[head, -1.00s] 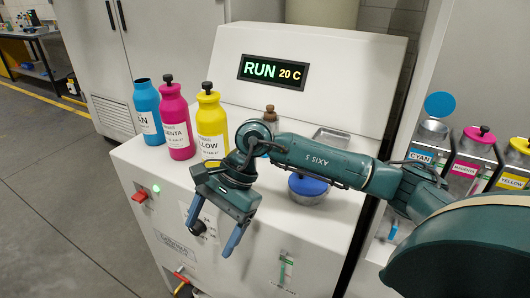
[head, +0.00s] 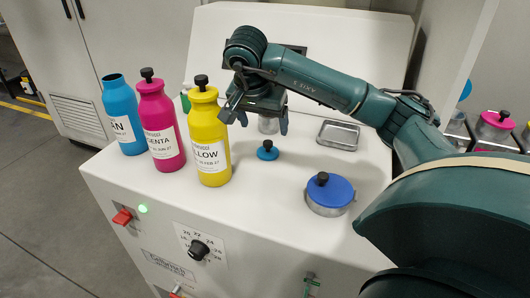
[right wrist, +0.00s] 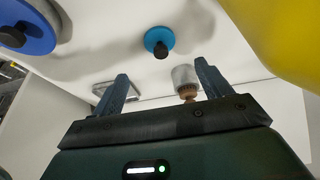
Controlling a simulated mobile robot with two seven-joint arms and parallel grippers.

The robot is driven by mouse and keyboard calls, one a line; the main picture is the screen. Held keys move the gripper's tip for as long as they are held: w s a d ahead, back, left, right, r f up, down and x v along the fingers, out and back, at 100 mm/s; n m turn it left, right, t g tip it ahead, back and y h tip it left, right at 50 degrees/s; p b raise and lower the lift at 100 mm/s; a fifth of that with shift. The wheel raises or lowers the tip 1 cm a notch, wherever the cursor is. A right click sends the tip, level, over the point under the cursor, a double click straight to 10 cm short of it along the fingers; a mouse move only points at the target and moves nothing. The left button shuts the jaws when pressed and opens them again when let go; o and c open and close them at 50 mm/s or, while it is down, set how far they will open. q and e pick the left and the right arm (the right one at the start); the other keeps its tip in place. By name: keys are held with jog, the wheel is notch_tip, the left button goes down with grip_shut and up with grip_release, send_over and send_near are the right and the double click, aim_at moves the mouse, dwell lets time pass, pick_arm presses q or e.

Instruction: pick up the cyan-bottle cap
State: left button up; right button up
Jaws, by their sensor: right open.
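The cyan-bottle cap (head: 267,151), a small cyan disc with a black knob, lies on the white machine top to the right of the yellow bottle. It also shows in the right wrist view (right wrist: 159,41), beyond and between the fingers. The open cyan bottle (head: 123,117) stands at the left end of the bottle row without a cap. My right gripper (head: 256,124) is open and empty, above and behind the cap in the head view, apart from it. It shows at the bottom of the right wrist view (right wrist: 160,88). My left gripper is not in view.
The magenta bottle (head: 160,130) and yellow bottle (head: 208,140) stand capped beside the cyan one. A metal tin with a blue lid (head: 328,191) and a metal tray (head: 338,134) lie to the right. A small clear jar (right wrist: 186,77) stands behind the cap.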

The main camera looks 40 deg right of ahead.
aim_at(268, 142)
jog(key=x, duration=0.9)
jog(key=shift+d+f, duration=0.1)
jog(key=shift+f, duration=0.05)
jog(key=c, duration=1.1)
